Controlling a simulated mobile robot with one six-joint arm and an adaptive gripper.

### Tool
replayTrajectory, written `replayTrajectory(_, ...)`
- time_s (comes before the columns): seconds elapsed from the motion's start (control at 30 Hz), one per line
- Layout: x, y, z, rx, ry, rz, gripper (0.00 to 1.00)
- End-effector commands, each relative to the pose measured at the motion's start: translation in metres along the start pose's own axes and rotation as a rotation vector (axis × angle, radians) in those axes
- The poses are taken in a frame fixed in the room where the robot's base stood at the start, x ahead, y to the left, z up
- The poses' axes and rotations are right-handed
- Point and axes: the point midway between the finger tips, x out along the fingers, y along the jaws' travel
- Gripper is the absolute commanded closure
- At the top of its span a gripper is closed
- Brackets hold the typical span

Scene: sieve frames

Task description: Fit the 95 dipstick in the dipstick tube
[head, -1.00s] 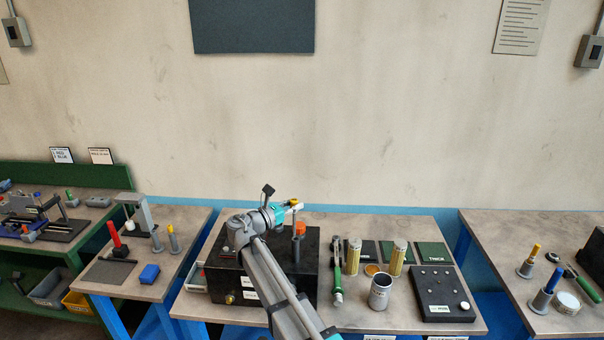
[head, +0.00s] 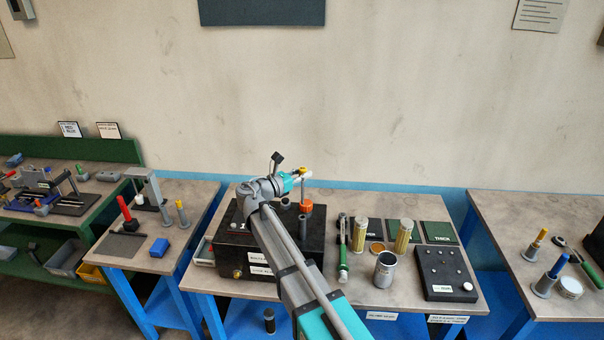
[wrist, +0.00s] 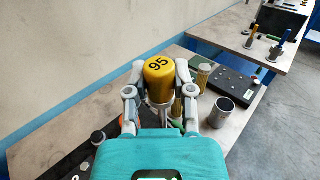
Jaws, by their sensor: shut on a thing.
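The 95 dipstick has a yellow cap marked "95" (wrist: 160,72), which is upright between the fingers in the wrist view. My gripper (wrist: 160,92) is shut on this yellow handle. In the head view my gripper (head: 301,173) is above the back right of a black box (head: 238,240), with the dipstick's thin grey shaft (head: 303,188) hanging below. Its lower end is near an orange cap (head: 306,206) on the box; whether they touch cannot be told. A grey upright tube (head: 302,226), probably the dipstick tube, shows on the box, partly beside my arm.
Right of the box are a green-handled tool (head: 343,250), yellow cylinders (head: 360,236), a metal can (head: 385,270) and a black panel (head: 447,273). Open air lies above the box, before the wall.

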Motion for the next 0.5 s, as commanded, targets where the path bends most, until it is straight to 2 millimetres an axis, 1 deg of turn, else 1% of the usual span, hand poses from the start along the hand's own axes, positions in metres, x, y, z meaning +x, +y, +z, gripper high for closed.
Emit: replayTrajectory(0.5, -0.001, 0.0, -0.035, 0.0, 0.0, 0.001, 1.0)
